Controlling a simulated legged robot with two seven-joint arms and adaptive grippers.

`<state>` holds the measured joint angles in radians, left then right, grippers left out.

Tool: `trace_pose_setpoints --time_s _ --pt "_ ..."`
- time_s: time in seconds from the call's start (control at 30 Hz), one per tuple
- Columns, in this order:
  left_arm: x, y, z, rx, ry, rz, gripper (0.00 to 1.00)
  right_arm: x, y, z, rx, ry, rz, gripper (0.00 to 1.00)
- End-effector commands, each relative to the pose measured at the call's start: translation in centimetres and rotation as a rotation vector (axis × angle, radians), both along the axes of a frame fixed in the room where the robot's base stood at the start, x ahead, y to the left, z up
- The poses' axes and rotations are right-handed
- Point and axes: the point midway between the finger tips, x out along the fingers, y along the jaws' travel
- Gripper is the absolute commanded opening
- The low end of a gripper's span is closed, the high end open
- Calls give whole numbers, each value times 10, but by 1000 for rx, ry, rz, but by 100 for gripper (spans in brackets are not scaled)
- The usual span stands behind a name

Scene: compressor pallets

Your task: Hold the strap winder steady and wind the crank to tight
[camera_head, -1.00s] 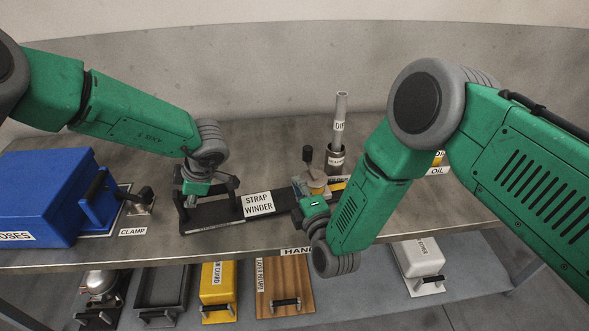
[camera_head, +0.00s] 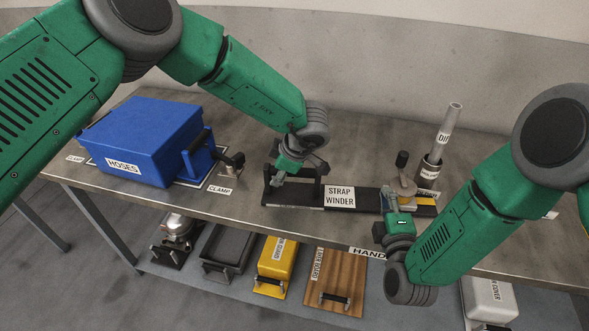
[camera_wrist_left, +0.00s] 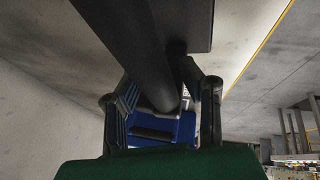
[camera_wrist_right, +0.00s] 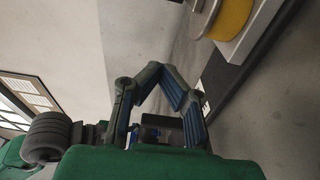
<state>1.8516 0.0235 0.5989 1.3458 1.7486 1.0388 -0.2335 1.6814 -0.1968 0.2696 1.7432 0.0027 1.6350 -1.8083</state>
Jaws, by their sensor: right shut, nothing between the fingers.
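The strap winder (camera_head: 340,196) is a dark, long base with a white label on the bench. At its left end is a black handle frame (camera_head: 268,181). My left gripper (camera_head: 298,166) is at that handle and appears shut on its bar. In the left wrist view the black bar (camera_wrist_left: 140,45) runs between the fingers and hides their tips. At the right end is the crank (camera_head: 405,184), with an upright black knob (camera_head: 402,159). My right gripper (camera_head: 388,198) is shut and empty in front of the crank. The right wrist view shows a yellow drum (camera_wrist_right: 233,18) beyond the fingers.
A blue hoses box (camera_head: 140,135) with a clamp stands left on the bench. A cup (camera_head: 430,168) holding a grey rod stands behind the crank. The lower shelf holds a dark tray (camera_head: 225,250), a yellow guard (camera_head: 278,260) and a wooden board (camera_head: 338,275).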

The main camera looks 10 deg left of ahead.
Motion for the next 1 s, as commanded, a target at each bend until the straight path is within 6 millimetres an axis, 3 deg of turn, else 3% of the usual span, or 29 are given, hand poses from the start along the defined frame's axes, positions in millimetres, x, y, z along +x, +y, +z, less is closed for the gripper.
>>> trace_pose_setpoints --time_s 0.33,0.8,1.0 --pt "-1 -4 8 0 0 0 34 0 0 0 0 0 0 0" --pt "-19 -40 88 -1 1 -1 34 0 0 -1 0 1 0 0" --pt "-23 -47 104 0 1 -1 34 1 0 -1 0 1 0 0"
